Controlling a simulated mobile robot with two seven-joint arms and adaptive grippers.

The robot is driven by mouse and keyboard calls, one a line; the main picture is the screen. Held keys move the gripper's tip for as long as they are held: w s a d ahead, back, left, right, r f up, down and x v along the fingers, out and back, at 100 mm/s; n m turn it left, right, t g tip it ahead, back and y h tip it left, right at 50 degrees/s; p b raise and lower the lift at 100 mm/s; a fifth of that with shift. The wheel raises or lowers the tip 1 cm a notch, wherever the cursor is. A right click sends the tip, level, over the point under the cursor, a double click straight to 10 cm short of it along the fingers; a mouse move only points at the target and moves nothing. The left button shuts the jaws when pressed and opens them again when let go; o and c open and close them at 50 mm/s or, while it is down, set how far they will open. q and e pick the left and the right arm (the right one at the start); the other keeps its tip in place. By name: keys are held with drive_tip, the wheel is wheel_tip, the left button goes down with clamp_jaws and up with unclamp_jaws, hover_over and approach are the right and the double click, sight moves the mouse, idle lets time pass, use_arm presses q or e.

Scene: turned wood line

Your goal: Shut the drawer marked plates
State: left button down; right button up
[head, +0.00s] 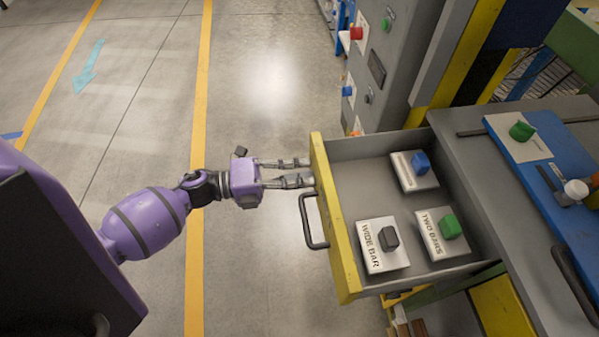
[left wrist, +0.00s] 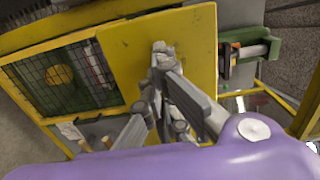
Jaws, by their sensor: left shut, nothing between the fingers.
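An open drawer with a yellow front (head: 334,215) and grey inside stands pulled out to the left from the workbench. Its dark handle (head: 307,222) is on the outer face. No marking "plates" is readable on the front from here. My left gripper (head: 311,173) is shut and empty, with its fingertips at the outer face of the front, beyond the handle. I cannot tell whether they touch it. In the left wrist view, the closed fingers (left wrist: 162,50) point at a yellow panel (left wrist: 190,45). My right gripper is not in view.
In the drawer lie plates with blue, dark and green knobs: one reads WIDE BAR (head: 371,252), another TWO BARS (head: 430,246). The bench top (head: 478,165) holds a blue board (head: 550,185). A grey control cabinet (head: 395,55) stands behind. The floor to the left is clear.

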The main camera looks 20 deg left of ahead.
sight(410, 160)
use_arm(q)
drive_tip(key=b+x, duration=0.1)
drive_tip(key=x, duration=2.5)
drive_tip(key=shift+w+d+b, duration=0.2)
drive_tip(key=shift+b, duration=0.15)
drive_tip(key=shift+w+d, duration=0.3)
drive_tip(key=shift+d, duration=0.1)
drive_tip(key=shift+w+d+r, duration=0.1)
